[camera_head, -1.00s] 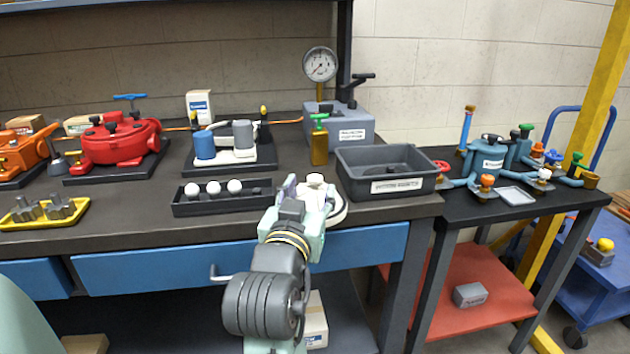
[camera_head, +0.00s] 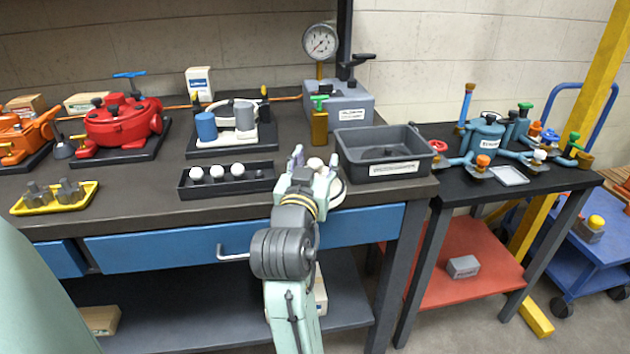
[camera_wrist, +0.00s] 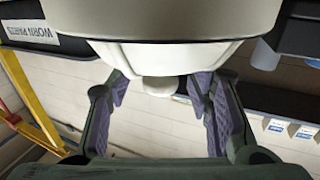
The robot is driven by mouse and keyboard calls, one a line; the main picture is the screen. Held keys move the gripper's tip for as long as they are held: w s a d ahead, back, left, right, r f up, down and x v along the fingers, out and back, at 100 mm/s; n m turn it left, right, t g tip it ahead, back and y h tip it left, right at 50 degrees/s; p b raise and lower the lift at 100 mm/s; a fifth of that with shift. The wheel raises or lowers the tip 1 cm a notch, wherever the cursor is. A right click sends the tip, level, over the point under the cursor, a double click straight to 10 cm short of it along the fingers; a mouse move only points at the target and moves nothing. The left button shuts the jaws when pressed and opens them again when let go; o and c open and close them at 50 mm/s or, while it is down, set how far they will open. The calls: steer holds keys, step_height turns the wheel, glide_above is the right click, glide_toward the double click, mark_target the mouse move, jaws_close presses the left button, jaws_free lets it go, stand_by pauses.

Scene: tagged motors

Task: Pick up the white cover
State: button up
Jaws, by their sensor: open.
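The white cover (camera_head: 338,192) is a round white piece with a small knob. It sits at the front edge of the bench, partly hidden behind my gripper (camera_head: 315,162) in the head view. In the wrist view the cover (camera_wrist: 180,57) fills the top of the picture, with its short knob (camera_wrist: 159,86) pointing toward my palm. My gripper (camera_wrist: 160,95) is open, with one purple-padded finger on each side of the knob. I cannot tell whether either finger touches it.
A grey bin (camera_head: 381,170) labelled for worn parts stands close right of the cover. A black tray (camera_head: 228,188) with several white balls lies to the left. A brass block with a green handle (camera_head: 319,122) stands behind. Blue drawers (camera_head: 165,246) lie below the edge.

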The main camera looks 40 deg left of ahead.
steer(key=shift+c, duration=0.6)
jaws_close()
steer(key=shift+r, duration=0.1)
